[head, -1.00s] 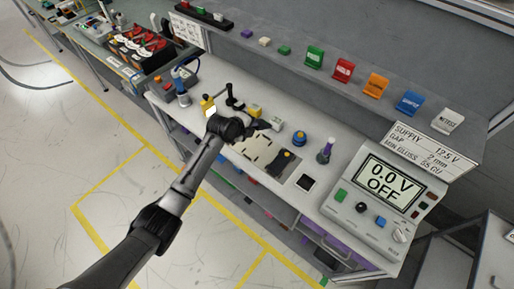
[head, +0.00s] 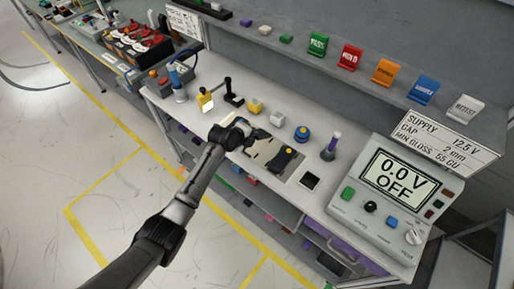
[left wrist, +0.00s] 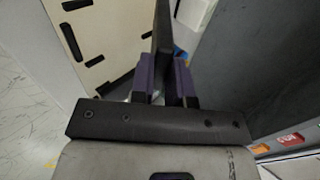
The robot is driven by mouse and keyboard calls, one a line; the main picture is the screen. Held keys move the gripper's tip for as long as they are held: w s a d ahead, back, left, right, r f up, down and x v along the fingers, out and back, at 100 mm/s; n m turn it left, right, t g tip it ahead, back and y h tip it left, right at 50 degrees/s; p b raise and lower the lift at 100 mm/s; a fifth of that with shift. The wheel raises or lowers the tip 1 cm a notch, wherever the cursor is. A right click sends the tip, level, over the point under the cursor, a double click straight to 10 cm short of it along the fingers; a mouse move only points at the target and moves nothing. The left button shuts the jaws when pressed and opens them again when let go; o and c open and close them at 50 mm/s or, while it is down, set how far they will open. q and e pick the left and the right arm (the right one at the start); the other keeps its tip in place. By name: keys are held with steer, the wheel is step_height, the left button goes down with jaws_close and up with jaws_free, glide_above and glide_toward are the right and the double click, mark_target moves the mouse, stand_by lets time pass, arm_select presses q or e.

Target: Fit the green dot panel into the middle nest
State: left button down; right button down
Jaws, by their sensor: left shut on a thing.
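My left gripper (head: 252,131) is at the upper left edge of the beige plate (head: 258,155) on the bench. In the left wrist view its purple-padded fingers (left wrist: 166,82) are shut on a thin, dark panel (left wrist: 163,28), seen edge-on. No green dot shows on it, so I cannot tell which panel it is. The beige plate with dark slots also shows in the left wrist view (left wrist: 95,40), left of the panel and apart from it in the picture. A black piece (head: 288,158) lies on the plate's right part. The middle nest cannot be made out clearly. My right gripper is not in view.
A black post (head: 231,97) stands at the back left. The supply unit (head: 390,200) fills the right end.

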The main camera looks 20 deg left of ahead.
arm_select(q)
steer(key=shift+f, duration=0.3)
steer(key=c, duration=1.2)
jaws_free()
steer(key=shift+c, duration=0.2)
steer(key=shift+r, duration=0.1)
steer(key=shift+s+a+r+p, duration=0.15)
steer(key=shift+r+p, duration=0.1)
steer(key=shift+p, duration=0.15)
steer(key=p+v, duration=0.7)
steer(key=p, duration=0.1)
steer(key=shift+s, duration=0.25)
